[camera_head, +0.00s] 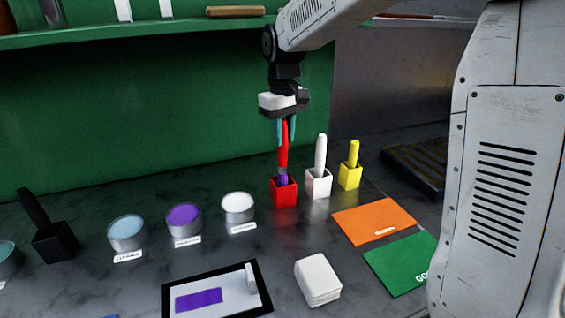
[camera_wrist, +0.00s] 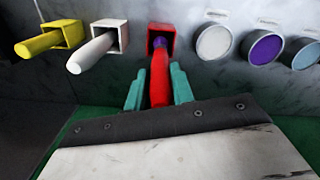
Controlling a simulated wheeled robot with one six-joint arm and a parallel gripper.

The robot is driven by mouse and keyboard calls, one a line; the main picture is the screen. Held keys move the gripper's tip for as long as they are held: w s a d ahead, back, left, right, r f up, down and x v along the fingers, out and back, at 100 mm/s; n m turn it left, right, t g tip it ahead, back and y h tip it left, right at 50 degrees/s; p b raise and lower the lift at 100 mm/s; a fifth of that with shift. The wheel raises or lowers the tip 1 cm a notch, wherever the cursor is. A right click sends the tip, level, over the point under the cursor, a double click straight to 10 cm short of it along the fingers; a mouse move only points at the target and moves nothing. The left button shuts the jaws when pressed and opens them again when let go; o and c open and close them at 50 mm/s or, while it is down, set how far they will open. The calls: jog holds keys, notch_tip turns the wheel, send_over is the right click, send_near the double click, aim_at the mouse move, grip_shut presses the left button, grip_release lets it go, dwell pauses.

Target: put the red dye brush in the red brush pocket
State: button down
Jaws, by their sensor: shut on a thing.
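The red dye brush (camera_head: 283,148) is upright with its purple-stained bristles down. My gripper (camera_head: 280,132) has its teal fingers shut on the upper part of the red handle. The red brush pocket (camera_head: 284,192) stands on the table directly below the brush. The bristle end is at the pocket's mouth; how deep it reaches is hard to tell. In the wrist view the red brush (camera_wrist: 160,78) lies between the teal fingers (camera_wrist: 159,88), and its purple tip shows at the opening of the red pocket (camera_wrist: 152,30).
Right of the red pocket stand a white pocket (camera_head: 318,186) with a white brush and a yellow pocket (camera_head: 350,178) with a yellow brush. Several dye bowls, including a purple one (camera_head: 184,220), stand left.

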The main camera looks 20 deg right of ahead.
send_over(284, 173)
jog(key=shift+w+d+f, duration=0.1)
jog(key=shift+w+f, duration=0.1)
jog(key=shift+f, duration=1.15)
jog(key=shift+w+f, duration=0.15)
jog(key=shift+f, duration=1.35)
jog(key=c, duration=1.2)
grip_release()
notch_tip(284, 173, up, 12)
jog(key=shift+s+r, duration=0.1)
jog(key=shift+r, duration=0.1)
